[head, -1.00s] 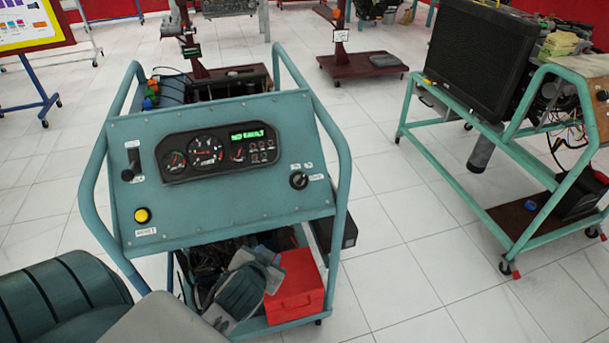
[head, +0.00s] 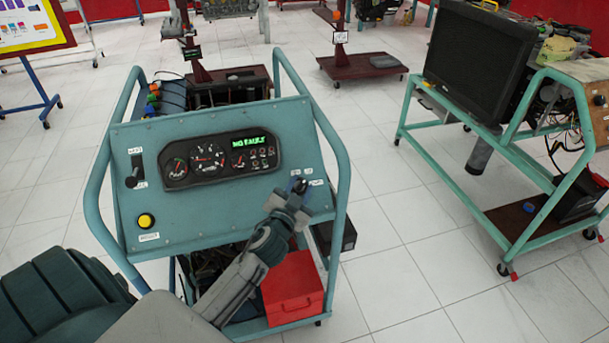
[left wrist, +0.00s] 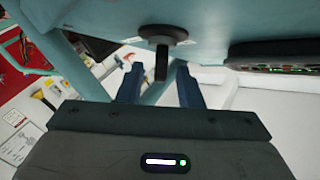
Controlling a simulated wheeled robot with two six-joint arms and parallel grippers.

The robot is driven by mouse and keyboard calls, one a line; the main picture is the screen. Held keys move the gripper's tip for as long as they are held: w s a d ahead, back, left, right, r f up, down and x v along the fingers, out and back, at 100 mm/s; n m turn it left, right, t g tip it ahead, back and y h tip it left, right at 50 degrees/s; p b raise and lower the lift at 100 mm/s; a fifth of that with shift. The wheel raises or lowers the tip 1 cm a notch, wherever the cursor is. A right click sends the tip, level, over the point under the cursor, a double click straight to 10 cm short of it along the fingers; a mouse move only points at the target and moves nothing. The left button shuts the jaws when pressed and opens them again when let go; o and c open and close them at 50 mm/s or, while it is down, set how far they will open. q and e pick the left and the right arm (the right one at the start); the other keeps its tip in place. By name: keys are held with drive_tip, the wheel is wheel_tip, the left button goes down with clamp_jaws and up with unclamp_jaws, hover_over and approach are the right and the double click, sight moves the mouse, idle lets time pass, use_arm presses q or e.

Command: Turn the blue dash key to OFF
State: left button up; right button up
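The blue dash panel (head: 225,215) stands on a blue tube frame in the head view. Its dark key switch, near the white labels at the panel's right, is mostly hidden there by my left gripper (head: 298,187). In the left wrist view the dark key (left wrist: 162,62) sticks out of a round base on the panel. My left gripper (left wrist: 158,80) is open there, with one blue finger on each side of the key and gaps visible. I cannot read the key's position. My right gripper is not in view.
The panel also has a gauge cluster (head: 220,158) reading "NO FAULT", a black lever (head: 135,170) and a yellow button (head: 146,221). A red toolbox (head: 293,288) sits below the panel. Another stand with a black radiator (head: 478,60) is at the right, with clear floor between.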

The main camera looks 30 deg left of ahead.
sight(304, 180)
use_arm(q)
drive_tip(key=x, duration=0.2)
drive_tip(key=shift+w+a, duration=0.1)
drive_tip(key=shift+w, duration=0.15)
drive_tip(key=shift+w+a+p, duration=0.1)
drive_tip(key=shift+w+p, duration=0.25)
drive_tip(key=shift+w, duration=0.15)
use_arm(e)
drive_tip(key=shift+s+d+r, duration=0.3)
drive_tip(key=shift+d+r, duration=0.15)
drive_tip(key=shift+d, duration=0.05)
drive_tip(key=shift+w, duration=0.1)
use_arm(q)
clamp_jaws()
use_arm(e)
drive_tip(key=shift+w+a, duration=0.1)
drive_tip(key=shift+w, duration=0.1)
